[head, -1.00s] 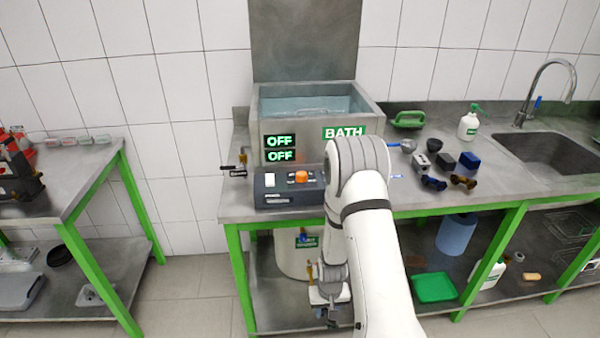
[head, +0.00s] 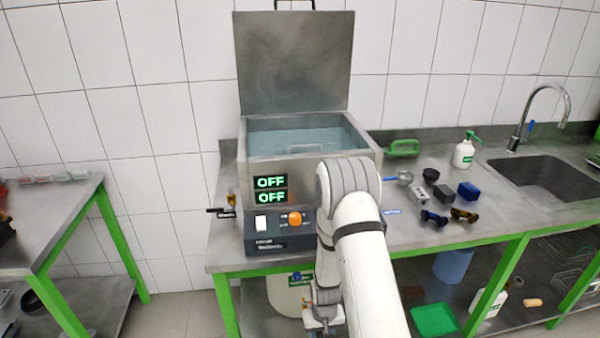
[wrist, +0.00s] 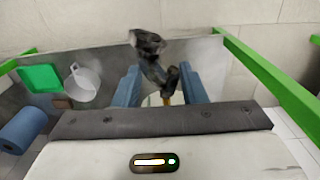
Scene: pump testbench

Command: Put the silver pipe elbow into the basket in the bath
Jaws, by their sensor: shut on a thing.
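My gripper (wrist: 160,88) is shut on a bent grey metal piece, which looks like the silver pipe elbow (wrist: 148,42). The piece sticks out beyond the blue fingers in the wrist view. In the head view my gripper is low in front of the bench, partly cut off by the bottom edge, and the elbow cannot be made out there. The bath (head: 205,160) is not at that side; the steel bath tank (head: 345,176) stands on the bench with its lid raised and water inside. The basket (head: 306,149) shows only as a wire handle and rim in the water.
A control box (head: 278,240) with an orange knob stands before the bath; two displays read OFF. Dark and blue parts (head: 468,191) lie to the right, near a sink (head: 555,175). A green tray (head: 435,319) is on the lower shelf.

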